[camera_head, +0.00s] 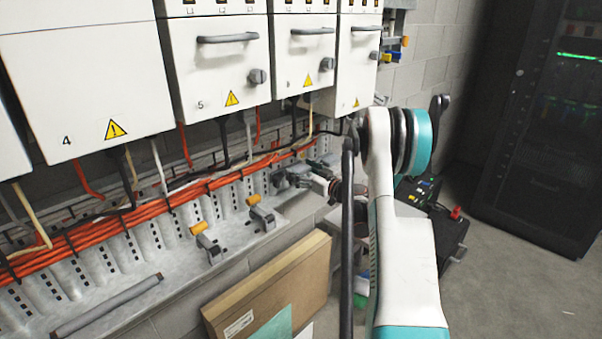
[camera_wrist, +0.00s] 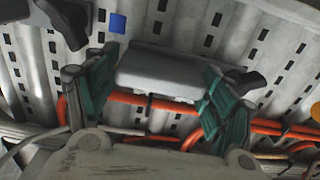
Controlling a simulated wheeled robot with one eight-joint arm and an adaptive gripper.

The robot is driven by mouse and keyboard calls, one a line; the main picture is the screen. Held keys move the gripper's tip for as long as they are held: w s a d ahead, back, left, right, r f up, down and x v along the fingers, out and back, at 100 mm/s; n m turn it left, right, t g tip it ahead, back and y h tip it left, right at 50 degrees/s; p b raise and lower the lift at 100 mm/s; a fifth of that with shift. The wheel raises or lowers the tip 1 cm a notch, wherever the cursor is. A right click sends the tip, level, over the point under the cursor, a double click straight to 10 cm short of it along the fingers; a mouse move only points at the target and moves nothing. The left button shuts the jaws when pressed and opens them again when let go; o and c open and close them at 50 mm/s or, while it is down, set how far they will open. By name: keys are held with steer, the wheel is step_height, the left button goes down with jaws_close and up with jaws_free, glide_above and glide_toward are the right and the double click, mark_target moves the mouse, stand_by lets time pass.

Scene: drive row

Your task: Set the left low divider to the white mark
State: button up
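My gripper (camera_head: 318,178) is at the far end of the grey slotted cable tray, beside dark grey fittings (camera_head: 287,176). In the wrist view my gripper (camera_wrist: 160,75) has its green-padded fingers wide apart. A pale grey block (camera_wrist: 162,72) is between them, with no clear gap at either side; contact cannot be told. I cannot tell whether this block is a divider. A blue square mark (camera_wrist: 117,22) lies just above the left finger. I cannot make out a white mark. Two yellow-tipped grey levers (camera_head: 206,240) (camera_head: 260,213) stand on the tray's front edge.
White cabinets (camera_head: 85,75) with handles and knobs hang above the tray. Orange cables (camera_head: 140,208) run along it, with several wires dropping down. A cardboard box (camera_head: 275,280) leans below the tray. A dark rack (camera_head: 535,120) stands at right; the floor (camera_head: 530,285) before it is clear.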

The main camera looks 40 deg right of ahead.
stand_by(0.3)
steer(key=s, duration=1.2)
steer(key=shift+d, duration=0.45)
